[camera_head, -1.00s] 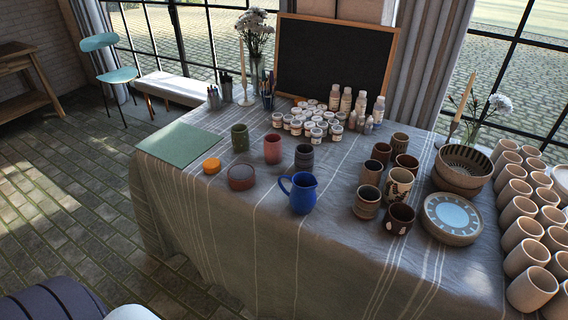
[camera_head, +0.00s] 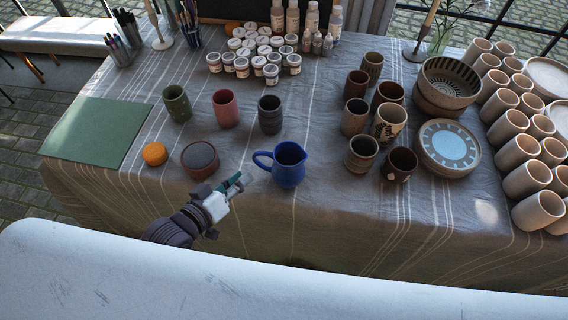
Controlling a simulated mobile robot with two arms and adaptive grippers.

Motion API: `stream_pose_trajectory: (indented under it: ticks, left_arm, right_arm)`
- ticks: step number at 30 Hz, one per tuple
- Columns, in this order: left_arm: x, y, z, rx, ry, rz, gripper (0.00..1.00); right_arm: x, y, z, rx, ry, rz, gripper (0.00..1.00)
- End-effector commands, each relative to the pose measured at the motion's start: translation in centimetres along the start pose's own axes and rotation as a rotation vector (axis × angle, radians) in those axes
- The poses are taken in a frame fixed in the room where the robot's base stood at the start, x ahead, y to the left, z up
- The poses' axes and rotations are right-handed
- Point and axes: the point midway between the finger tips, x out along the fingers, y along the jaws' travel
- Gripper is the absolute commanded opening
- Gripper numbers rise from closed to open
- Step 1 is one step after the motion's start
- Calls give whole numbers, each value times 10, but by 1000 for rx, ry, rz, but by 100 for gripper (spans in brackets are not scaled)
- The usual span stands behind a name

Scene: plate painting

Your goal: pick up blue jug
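The blue jug (camera_head: 289,167) stands upright near the front edge of the cloth-covered table (camera_head: 330,215). Its handle points left and its spout right. My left gripper (camera_head: 238,182) is just left of the handle, at about the height of the jug's lower half, and appears apart from it. Its fingers are small and dark green in this view, and I cannot make out the gap between them. No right gripper shows.
A dark red bowl (camera_head: 200,160) and an orange round piece (camera_head: 155,154) lie left of the jug. Green, pink and dark cups (camera_head: 270,114) stand behind. Brown cups (camera_head: 361,154) and stacked plates (camera_head: 449,148) are to the right. A green mat (camera_head: 95,131) lies far left.

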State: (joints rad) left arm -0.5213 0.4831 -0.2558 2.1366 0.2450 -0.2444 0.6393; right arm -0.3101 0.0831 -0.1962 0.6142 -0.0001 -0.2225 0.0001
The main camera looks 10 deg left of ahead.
Motion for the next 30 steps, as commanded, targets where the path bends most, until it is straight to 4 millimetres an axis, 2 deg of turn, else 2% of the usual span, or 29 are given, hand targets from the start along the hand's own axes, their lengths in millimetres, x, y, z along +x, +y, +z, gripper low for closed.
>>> stream_pose_trajectory:
  ticks: [3, 11, 19, 28, 30]
  left_arm:
    - [20, 0, -1, 1, 2, 0, 22]
    - [40, -1, -1, 3, 1, -1, 22]
    - [78, -3, 1, 3, 1, 0, 22]
    - [82, -4, 2, 3, -1, -1, 22]
    - [82, -4, 2, 3, -1, -1, 11]
  right_arm:
    - [-1, 4, 0, -2, 1, 5, 40]
    - [-3, 5, -15, -3, 23, 6, 40]
    - [-6, -4, -16, -2, 25, -5, 40]
    - [-6, -8, -15, -2, 23, -10, 40]
    - [-6, -8, -14, -2, 21, -9, 40]
